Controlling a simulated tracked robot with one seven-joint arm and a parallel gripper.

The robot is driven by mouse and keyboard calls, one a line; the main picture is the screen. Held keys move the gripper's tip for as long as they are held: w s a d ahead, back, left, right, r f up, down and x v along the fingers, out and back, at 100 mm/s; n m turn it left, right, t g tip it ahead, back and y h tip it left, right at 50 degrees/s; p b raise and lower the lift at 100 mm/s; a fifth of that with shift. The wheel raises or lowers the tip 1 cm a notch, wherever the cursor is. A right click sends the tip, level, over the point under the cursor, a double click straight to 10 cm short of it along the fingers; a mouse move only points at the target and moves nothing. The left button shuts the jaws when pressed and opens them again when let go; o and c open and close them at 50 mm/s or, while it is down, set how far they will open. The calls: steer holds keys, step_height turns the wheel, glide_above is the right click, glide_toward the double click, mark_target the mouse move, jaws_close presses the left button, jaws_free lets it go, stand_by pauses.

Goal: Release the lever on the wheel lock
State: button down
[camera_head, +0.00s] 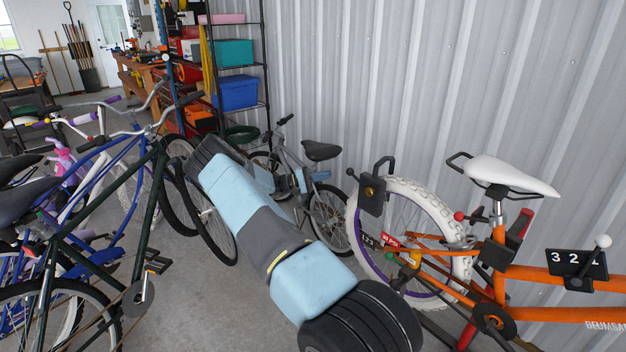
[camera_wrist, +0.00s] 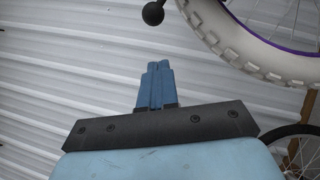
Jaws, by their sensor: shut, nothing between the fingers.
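A black box-shaped wheel lock (camera_head: 373,197) with a brass-coloured centre and a dark loop on top sits at the white rear tyre (camera_head: 408,190) of the orange bike. A small black knob (camera_head: 350,171) juts out at its left, apparently the lever's end. In the wrist view a black ball (camera_wrist: 153,13) shows at the top edge, left of the white tyre (camera_wrist: 235,45); most of its stem is out of frame. My gripper (camera_wrist: 158,66) has blue fingers, closed together and empty. They point toward the ball with a visible gap.
The orange bike (camera_head: 560,275) carries other ball-ended parts, one red (camera_head: 459,216) and one white (camera_head: 603,241), and a number box. A grey bike (camera_head: 315,175) stands behind my arm by the corrugated wall (camera_head: 350,70). Several bikes crowd the left side, with concrete floor between.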

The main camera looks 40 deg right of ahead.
mark_target(354, 176)
steer(key=shift+s+d+r, duration=0.3)
steer(key=shift+s+d, duration=0.2)
steer(key=shift+s, duration=0.3)
steer(key=shift+s+d+r, duration=0.3)
steer(key=shift+s+d, duration=0.15)
steer(key=shift+s, duration=0.3)
steer(key=shift+s+d+r, duration=0.3)
steer(key=shift+s+d, duration=0.2)
steer(key=shift+s, duration=0.3)
